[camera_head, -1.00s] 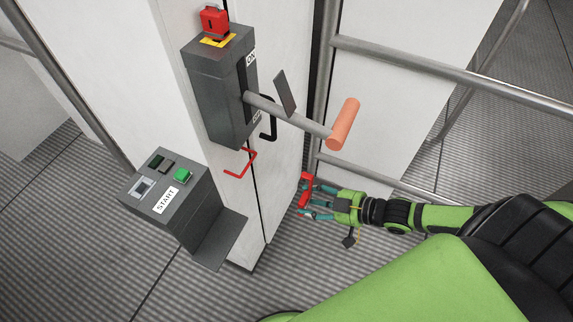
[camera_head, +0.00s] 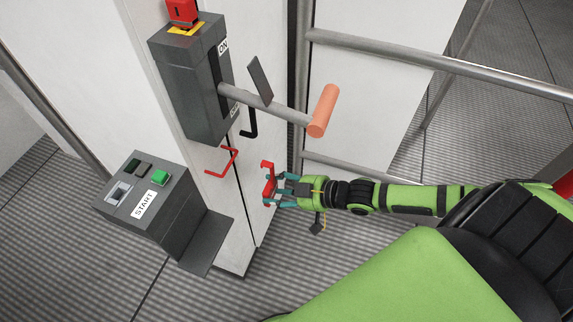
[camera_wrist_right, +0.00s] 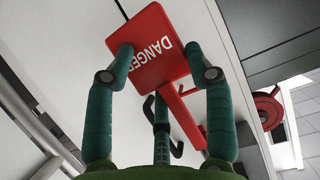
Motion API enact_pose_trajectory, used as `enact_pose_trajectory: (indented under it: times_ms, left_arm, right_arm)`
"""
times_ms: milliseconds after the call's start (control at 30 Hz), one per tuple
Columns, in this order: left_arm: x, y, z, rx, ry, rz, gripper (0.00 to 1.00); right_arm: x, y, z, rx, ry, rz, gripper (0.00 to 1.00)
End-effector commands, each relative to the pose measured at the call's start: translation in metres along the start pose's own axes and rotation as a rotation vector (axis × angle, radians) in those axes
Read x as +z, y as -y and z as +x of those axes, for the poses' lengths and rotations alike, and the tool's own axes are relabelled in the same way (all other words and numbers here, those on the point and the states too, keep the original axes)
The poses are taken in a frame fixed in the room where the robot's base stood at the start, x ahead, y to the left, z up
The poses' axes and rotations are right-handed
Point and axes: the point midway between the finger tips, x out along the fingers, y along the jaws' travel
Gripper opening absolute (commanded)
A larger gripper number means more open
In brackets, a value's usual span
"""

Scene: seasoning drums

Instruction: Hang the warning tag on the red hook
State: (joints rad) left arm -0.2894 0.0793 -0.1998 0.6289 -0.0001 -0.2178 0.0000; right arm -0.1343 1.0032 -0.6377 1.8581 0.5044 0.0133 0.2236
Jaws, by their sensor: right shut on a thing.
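The red warning tag (camera_head: 268,183) is in my right gripper (camera_head: 276,190), in front of the white cabinet. The right wrist view shows its square plate (camera_wrist_right: 150,62), lettered DANGER, between the fingers (camera_wrist_right: 158,52). The red hook (camera_head: 230,162) is a bent red rod on the cabinet below the switch box. In the head view the tag is to the right of the hook and slightly lower, with a gap between them. My left gripper is out of view.
The START console (camera_head: 150,208) stands at left. Metal rails (camera_head: 440,68) run at right.

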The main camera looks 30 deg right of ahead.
Motion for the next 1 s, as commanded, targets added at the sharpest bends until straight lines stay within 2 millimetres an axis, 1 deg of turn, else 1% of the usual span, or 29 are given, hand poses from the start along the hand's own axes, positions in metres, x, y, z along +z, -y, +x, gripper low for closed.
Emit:
enact_pose_trajectory:
  times_ms: [33,300,1000]
  left_arm:
    - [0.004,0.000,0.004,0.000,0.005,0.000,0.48]
    - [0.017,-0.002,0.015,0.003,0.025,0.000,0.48]
    - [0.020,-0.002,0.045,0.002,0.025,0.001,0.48]
  right_arm:
    - [-0.001,0.000,0.005,-0.001,-0.004,0.000,0.19]
    - [-0.011,0.001,0.025,-0.001,-0.004,0.000,0.19]
    - [-0.034,0.002,0.076,-0.001,-0.005,-0.001,0.19]
